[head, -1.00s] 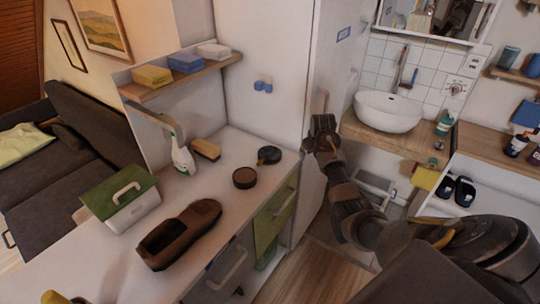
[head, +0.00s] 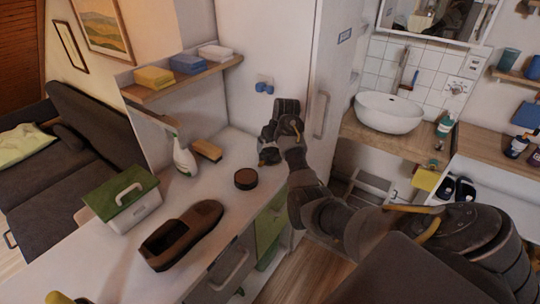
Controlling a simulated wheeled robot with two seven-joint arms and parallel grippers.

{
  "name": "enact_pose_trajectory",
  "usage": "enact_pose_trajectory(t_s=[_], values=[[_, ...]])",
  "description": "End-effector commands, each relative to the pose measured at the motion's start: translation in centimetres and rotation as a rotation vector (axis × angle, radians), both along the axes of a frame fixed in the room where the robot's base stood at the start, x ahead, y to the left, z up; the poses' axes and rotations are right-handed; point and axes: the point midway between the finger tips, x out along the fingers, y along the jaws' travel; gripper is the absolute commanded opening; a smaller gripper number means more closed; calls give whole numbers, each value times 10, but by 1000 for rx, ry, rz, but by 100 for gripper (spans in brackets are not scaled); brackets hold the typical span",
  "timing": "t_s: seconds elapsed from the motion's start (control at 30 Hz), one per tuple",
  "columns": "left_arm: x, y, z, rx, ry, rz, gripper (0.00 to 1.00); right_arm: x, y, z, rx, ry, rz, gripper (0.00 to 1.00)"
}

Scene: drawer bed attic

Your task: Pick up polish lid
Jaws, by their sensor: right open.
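A round dark polish tin (head: 245,179) with a brown top face sits on the white counter. The polish lid, a dark disc to the right of and behind the tin in the earlier picture, is now hidden behind my right gripper. My right gripper (head: 271,151) is open over the back right end of the counter, where the lid lay. I cannot tell whether its fingers touch the lid. My left gripper is not clearly seen.
On the counter (head: 105,262) are a brown shoe (head: 180,236), a green-lidded box (head: 125,198), a white spray bottle (head: 184,160) and a brush (head: 207,150). A shelf (head: 185,82) with folded cloths hangs above. A tall white cabinet (head: 290,60) stands right behind my gripper.

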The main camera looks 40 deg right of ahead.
Motion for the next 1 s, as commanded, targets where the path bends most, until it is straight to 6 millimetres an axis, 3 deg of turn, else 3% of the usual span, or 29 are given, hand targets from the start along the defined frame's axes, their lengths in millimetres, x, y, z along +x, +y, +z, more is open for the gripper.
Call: enact_pose_trajectory(t_s=[0.1, 0.37, 0.7, 1.0], values=[[0, 0, 2, 0, -1, 0, 49, 5, -1, -11, 1, 1, 0, 100], [1, 0, 5, 0, -1, 0, 49, 7, -2, -19, 0, 2, 0, 100], [1, 0, 15, 0, -1, -1, 49, 22, -7, -59, 0, 0, 0, 100], [1, -1, 15, 0, -2, -1, 49, 24, -7, -64, -2, -2, 1, 100]])
